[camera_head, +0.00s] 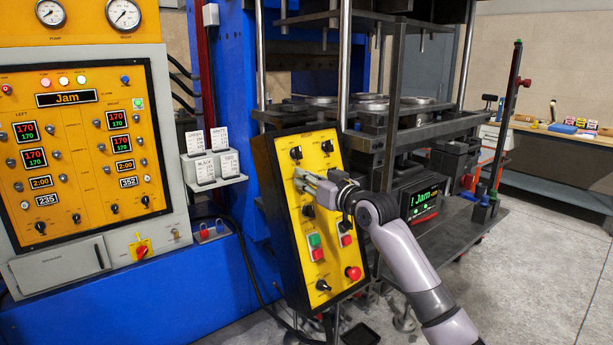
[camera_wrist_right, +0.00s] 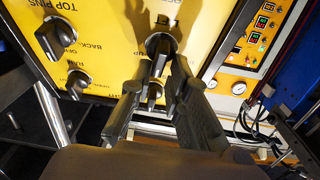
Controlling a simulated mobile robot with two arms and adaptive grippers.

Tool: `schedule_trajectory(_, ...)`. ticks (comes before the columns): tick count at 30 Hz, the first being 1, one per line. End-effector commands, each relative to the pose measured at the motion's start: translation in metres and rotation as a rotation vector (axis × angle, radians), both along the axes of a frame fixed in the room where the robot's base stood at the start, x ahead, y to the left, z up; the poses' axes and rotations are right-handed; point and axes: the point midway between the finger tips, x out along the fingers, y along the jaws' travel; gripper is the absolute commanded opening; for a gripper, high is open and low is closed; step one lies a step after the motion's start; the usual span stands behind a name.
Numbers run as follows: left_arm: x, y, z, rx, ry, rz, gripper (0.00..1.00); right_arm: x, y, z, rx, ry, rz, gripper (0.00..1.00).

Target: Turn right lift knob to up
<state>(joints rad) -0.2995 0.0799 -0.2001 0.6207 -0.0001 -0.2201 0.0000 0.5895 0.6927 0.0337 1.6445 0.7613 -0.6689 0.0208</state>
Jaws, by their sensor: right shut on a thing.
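The yellow control panel (camera_head: 322,235) with a black frame stands in the middle of the head view. My right gripper (camera_head: 303,180) reaches its left side from the right and hides the knob there. In the right wrist view, the gripper (camera_wrist_right: 160,68) is shut on a black knob (camera_wrist_right: 161,43) on the yellow face, one fingertip on each side of its handle. The word UP is beside this knob. Which way its pointer faces is hard to tell. My left gripper is not in view.
Other black knobs (camera_head: 296,153) and (camera_head: 327,147) sit above the gripper. Green and red buttons (camera_head: 315,246) and a red stop button (camera_head: 353,273) are lower down. The press (camera_head: 370,105) stands behind.

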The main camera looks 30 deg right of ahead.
Motion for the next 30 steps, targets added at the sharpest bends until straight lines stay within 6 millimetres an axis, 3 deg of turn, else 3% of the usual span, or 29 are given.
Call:
schedule_trajectory(18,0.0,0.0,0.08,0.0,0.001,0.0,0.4,0.0,-0.008,0.004,0.453,0.039,-0.173,0.0)
schedule_trajectory(30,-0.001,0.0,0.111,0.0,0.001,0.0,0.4,-0.001,-0.01,-0.002,0.649,0.055,-0.247,0.0)
